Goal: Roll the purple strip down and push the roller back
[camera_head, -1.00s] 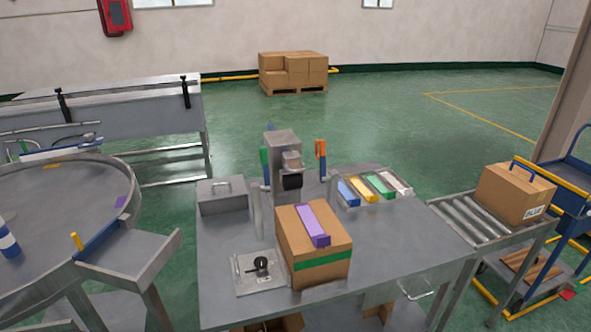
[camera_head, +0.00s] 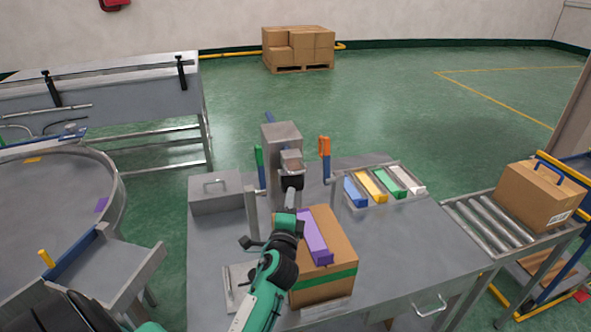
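The purple strip (camera_head: 316,238) lies along the top of a cardboard box (camera_head: 341,240) with a green band, on the grey metal workbench (camera_head: 410,235). Behind the box stands a grey machine (camera_head: 281,140) with a black, roller-like part (camera_head: 291,182) at its front; I cannot tell whether this is the task's roller. My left gripper (camera_head: 286,222) is over the box's left edge, just left of the strip. My arm hides its fingers, so I cannot tell whether it is open or touching anything. My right gripper is out of view.
A grey lidded box (camera_head: 216,203) stands left of the machine. A tray (camera_head: 345,190) of blue, yellow, green and white pieces is at the back right. A roller conveyor (camera_head: 490,225) with another carton (camera_head: 540,195) is at the right. The bench's right part is clear.

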